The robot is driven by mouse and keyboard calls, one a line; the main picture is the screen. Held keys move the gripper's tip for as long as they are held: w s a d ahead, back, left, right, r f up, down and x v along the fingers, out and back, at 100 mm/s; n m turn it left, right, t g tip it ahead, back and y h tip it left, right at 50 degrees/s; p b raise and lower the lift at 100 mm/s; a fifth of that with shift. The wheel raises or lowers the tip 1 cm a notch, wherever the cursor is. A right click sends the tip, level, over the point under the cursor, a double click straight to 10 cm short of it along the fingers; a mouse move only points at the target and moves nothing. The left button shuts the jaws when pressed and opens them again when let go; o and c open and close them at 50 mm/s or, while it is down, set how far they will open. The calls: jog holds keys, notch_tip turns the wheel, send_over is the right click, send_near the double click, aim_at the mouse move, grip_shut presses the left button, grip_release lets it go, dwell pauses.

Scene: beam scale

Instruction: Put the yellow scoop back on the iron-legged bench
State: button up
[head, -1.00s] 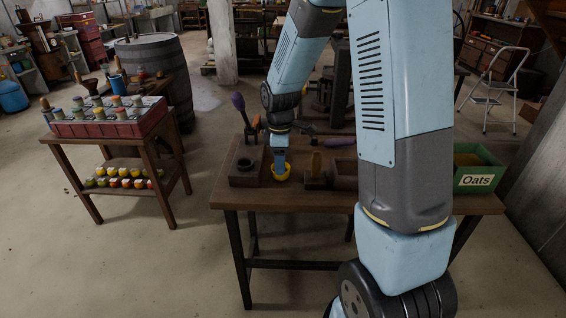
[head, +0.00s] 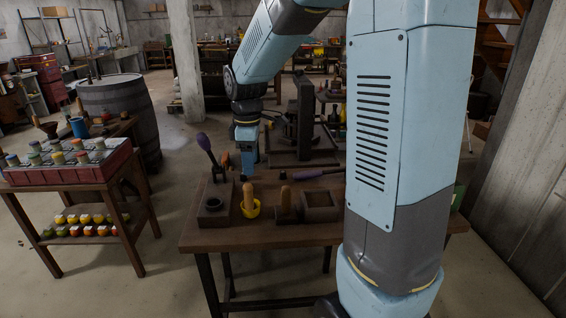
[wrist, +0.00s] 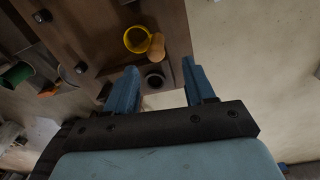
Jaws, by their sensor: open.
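The yellow scoop (head: 251,210) stands on the dark wooden bench (head: 320,237) with dark metal legs, its wooden handle pointing up. It sits between a block with a round dark cup and a block with a wooden peg. In the wrist view, the scoop (wrist: 128,39) shows as a yellow ring with its handle leaning towards the right. My gripper (head: 247,172) is above and behind the scoop, apart from it. In the wrist view, the jaws (wrist: 160,67) are apart with nothing between them.
The block with the round cup (head: 213,204) is left of the scoop. An open-topped box (head: 321,206) and a purple-handled tool (head: 313,173) are to the right. A side table with a red rack (head: 70,172) is farther left.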

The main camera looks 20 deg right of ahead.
jog(key=s+d+r+m+t, duration=0.1)
jog(key=s+r+m, duration=0.2)
jog(key=s, duration=0.4)
jog(key=s+d+r+m+t, duration=0.2)
jog(key=s+r+m, duration=0.2)
jog(key=s, duration=0.4)
jog(key=s+d+r+m+t, duration=0.1)
jog(key=s+r+m+t, duration=0.1)
jog(key=s+m, duration=0.4)
jog(key=shift+s+d+r, duration=0.35)
jog(key=shift+s+r, duration=0.35)
jog(key=shift+r, duration=0.1)
